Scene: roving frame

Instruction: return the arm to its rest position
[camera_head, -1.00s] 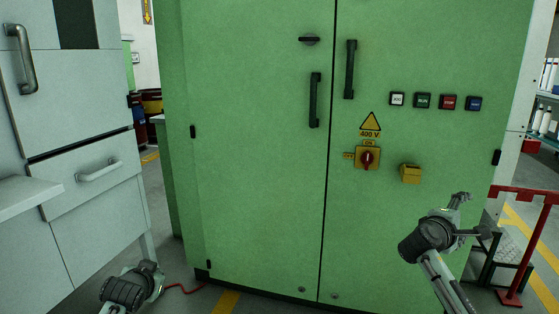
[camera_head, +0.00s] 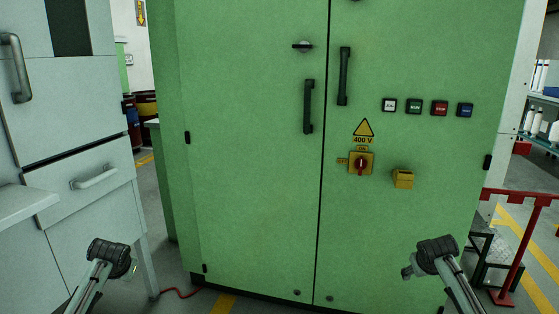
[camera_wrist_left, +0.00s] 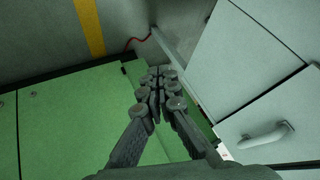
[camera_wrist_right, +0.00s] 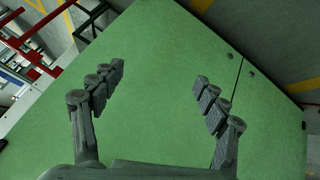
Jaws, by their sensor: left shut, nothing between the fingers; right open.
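My left arm (camera_head: 98,275) is at the lower left of the head view, in front of the gap between the grey cabinet and the green cabinet. Its gripper (camera_wrist_left: 155,75) shows in the left wrist view, shut and empty. My right arm (camera_head: 445,262) is at the lower right of the head view, in front of the green cabinet (camera_head: 255,190). Its gripper (camera_wrist_right: 158,75) shows in the right wrist view with the fingers wide apart and nothing between them. In the head view both arms' fingers are mostly hidden or too small to judge.
The green cabinet has dark handles (camera_head: 308,106), a red rotary switch (camera_head: 360,164), a yellow box (camera_head: 403,178) and a row of buttons. A grey cabinet (camera_head: 85,185) stands at left. A red barrier (camera_head: 517,245) and a step (camera_head: 492,260) stand at right.

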